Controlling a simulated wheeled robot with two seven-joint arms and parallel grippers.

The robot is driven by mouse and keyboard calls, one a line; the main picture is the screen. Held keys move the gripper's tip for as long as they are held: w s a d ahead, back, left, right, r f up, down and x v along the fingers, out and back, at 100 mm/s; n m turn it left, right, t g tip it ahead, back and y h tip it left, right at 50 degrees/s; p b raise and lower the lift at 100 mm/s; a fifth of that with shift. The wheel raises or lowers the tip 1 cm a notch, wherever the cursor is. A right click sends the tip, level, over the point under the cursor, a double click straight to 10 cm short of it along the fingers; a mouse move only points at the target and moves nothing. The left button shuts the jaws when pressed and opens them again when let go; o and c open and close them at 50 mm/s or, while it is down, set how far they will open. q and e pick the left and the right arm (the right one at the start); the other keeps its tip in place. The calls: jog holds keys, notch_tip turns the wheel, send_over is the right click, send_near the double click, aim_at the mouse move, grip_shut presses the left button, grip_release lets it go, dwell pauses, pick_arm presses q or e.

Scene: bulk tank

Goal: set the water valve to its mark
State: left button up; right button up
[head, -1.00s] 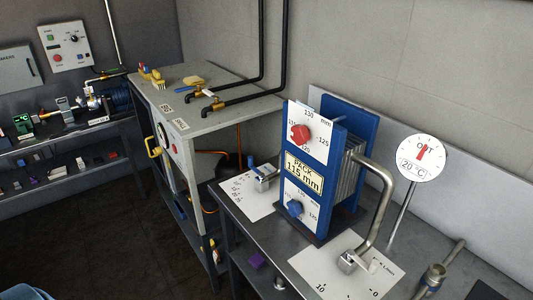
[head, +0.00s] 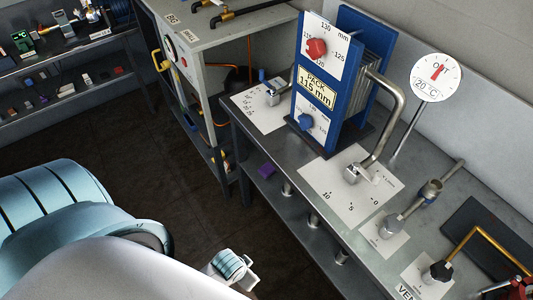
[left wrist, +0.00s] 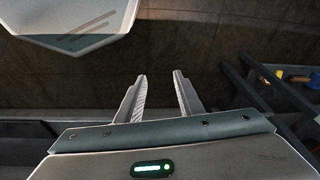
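The plate print is too small to tell which is the water valve. My left gripper (left wrist: 160,76) is open and empty over dark floor in the left wrist view, apart from both valves. My right gripper is not in view.
The blue pack (head: 318,85) with red and blue knobs stands between the valves. A round dial (head: 435,77) reads 20 °C. The steel bench (head: 285,165) has a front edge towards me. Open floor (head: 180,190) lies left of it.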

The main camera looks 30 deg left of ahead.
pick_arm(q)
jog(key=w+a+r+m+t+y+p, duration=0.1)
jog(key=w+a+r+m+t+y, duration=0.15)
jog(key=w+a+r, duration=0.5)
jog(key=w+a+r+m+t+y+p, duration=0.1)
jog(key=w+a+r+m, duration=0.2)
jog(key=r, duration=0.8)
jog(key=w+a+r+m+t, duration=0.3)
jog(key=w+a+r+m, duration=0.1)
jog(key=w+m, duration=0.4)
jog(key=w+a+r+m+t, duration=0.4)
jog(key=w+r+m, duration=0.3)
jog(key=w+m, duration=0.2)
jog(key=w+a+r+m+t, duration=0.4)
jog(key=w+a+r+m, duration=0.2)
jog(key=w+m, duration=0.2)
jog(key=shift+w+r+y, duration=0.1)
jog(key=shift+w+y, duration=0.15)
jog(key=shift+w, duration=0.9)
jog(key=shift+w+a+r+m, duration=0.1)
jog(key=shift+w+r+m, duration=0.05)
jog(key=shift+m, duration=0.4)
